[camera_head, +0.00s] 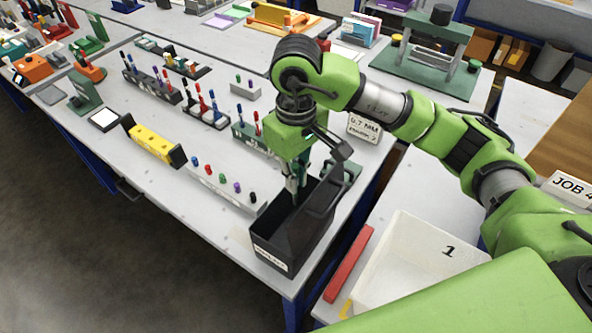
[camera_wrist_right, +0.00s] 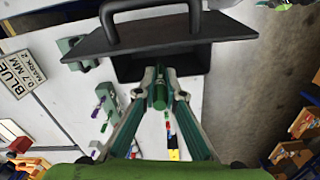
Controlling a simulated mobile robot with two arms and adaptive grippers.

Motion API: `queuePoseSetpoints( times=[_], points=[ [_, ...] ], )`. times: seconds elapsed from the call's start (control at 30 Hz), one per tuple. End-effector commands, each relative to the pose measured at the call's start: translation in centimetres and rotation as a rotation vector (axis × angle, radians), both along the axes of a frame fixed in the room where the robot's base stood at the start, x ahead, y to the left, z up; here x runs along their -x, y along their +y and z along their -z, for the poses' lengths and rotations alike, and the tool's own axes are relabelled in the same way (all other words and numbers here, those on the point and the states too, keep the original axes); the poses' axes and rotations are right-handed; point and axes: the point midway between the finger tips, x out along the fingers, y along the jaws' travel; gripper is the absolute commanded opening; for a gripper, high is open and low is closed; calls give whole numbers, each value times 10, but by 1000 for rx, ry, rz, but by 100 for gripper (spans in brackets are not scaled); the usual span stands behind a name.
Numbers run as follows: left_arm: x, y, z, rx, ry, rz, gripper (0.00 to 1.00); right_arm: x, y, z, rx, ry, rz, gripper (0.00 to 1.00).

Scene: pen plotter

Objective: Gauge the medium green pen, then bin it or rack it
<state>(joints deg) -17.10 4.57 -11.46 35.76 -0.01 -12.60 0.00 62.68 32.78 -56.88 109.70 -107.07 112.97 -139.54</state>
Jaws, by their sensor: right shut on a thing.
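My right gripper (camera_head: 293,187) points down over the back part of the black bin (camera_head: 277,251), which has a white label on its front. In the wrist view the right gripper (camera_wrist_right: 159,88) is shut on the green pen (camera_wrist_right: 159,94), held between its two fingertips. The dark bin opening (camera_wrist_right: 160,64) and a black plate with a handle (camera_wrist_right: 150,35) lie just beyond the fingertips there. How far the pen is inside the bin is unclear. My left gripper is not in view.
Pen racks (camera_head: 206,117) with red and blue pens stand left of the bin. A strip of coloured caps (camera_head: 213,177) and a yellow block (camera_head: 152,144) lie nearer the front edge. A 0.7 mm sign (camera_head: 364,128) stands behind.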

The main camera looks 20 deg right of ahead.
Motion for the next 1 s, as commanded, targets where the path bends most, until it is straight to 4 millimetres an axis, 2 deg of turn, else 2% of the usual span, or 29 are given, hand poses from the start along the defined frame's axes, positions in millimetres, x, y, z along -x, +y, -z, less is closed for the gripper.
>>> queuePoseSetpoints(
  times=[0.03, 0.7, 1.0],
  points=[
    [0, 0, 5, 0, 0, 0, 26, 1, 0, 10, 0, 2, 1, 0],
    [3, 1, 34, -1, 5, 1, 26, 0, 0, 88, 0, 1, 1, 0],
    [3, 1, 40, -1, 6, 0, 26, 0, 0, 106, 0, 0, 0, 0]
  ],
)
